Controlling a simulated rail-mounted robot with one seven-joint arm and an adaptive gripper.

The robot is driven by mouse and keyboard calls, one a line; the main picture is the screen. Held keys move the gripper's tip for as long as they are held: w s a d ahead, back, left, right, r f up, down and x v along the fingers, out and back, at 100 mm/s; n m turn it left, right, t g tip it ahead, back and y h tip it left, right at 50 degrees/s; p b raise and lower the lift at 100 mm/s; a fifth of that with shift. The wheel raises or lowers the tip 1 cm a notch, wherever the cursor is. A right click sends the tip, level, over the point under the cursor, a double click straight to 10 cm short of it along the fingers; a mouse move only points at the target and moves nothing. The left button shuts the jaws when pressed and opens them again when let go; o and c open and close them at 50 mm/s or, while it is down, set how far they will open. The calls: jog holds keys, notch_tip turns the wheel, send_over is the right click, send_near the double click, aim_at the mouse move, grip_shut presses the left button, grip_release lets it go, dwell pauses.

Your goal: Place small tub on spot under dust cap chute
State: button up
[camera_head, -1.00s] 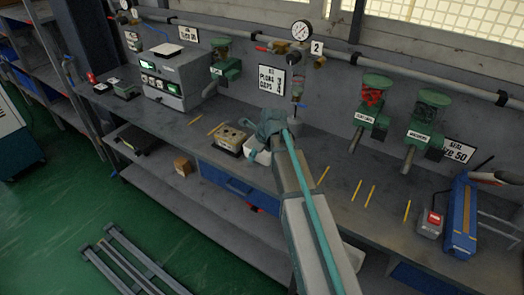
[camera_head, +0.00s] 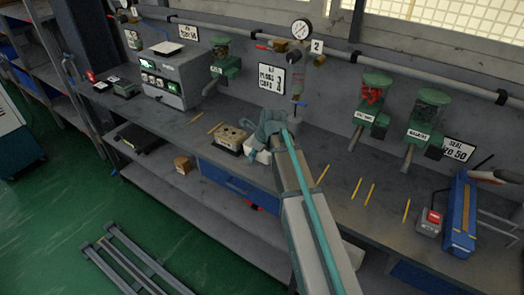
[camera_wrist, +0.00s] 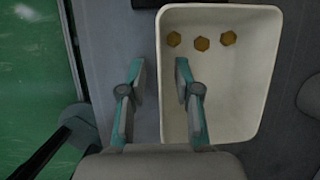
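The small white tub (camera_wrist: 245,95) stands on the bench with three brass hex pieces (camera_wrist: 201,43) in it. In the head view the tub (camera_head: 263,157) is partly hidden by my arm. My gripper (camera_wrist: 160,85) is open, with one finger outside the tub's left wall and one on its inner side. Whether either finger touches the wall cannot be told. A green dispenser with red contents (camera_head: 372,96) is on the wall to the right; its small label is hard to read. Yellow strips (camera_head: 356,189) mark the bench in front of it.
A tan block with holes (camera_head: 230,137) lies left of the tub. The bench between the strips is clear.

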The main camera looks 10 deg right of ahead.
grip_shut()
jog(key=shift+r, duration=0.2)
dwell(0.3)
